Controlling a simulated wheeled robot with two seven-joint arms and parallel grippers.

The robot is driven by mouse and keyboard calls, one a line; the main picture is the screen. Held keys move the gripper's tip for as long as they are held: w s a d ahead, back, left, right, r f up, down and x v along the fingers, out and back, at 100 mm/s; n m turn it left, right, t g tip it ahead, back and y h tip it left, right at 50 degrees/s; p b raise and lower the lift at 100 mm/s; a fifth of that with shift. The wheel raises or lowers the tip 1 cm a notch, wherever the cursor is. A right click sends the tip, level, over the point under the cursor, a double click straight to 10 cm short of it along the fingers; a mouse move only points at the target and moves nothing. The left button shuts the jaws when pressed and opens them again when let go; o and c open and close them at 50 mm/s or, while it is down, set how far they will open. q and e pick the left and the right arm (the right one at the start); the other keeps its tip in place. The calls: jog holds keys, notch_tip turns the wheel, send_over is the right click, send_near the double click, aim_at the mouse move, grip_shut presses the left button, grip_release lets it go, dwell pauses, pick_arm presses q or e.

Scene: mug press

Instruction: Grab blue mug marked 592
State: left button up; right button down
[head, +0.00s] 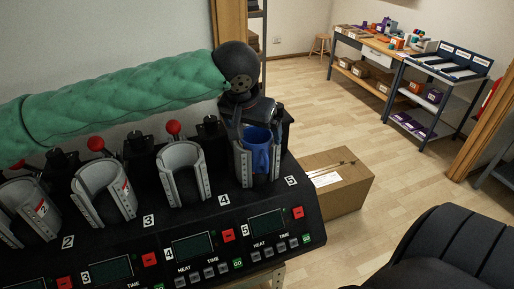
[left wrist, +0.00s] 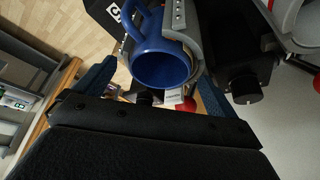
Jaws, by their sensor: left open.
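The blue mug (head: 260,158) sits in the grey clamp (head: 241,163) of the press station by label 5, at the right end. In the left wrist view the mug (left wrist: 160,62) shows its open rim and its handle at upper left. No 592 marking is readable on it. My left gripper (head: 256,128) is right above the mug in the head view. In the left wrist view its two dark blue fingers are apart, one on each side of the mug's rim, with no clear contact. My right gripper is not in view.
More grey clamps (head: 182,172) with red-knobbed levers stand to the left along the black press (head: 205,245), empty as far as I see. A cardboard box (head: 343,181) is on the floor at right. Workbenches (head: 372,55) stand at the back; open floor lies between.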

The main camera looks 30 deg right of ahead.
pick_arm(q)
jog(key=shift+w+f, duration=0.1)
jog(key=shift+f, duration=0.25)
jog(key=c, duration=2)
jog(key=shift+c, duration=0.4)
jog(key=shift+d+r, duration=0.1)
jog(key=shift+r, duration=0.05)
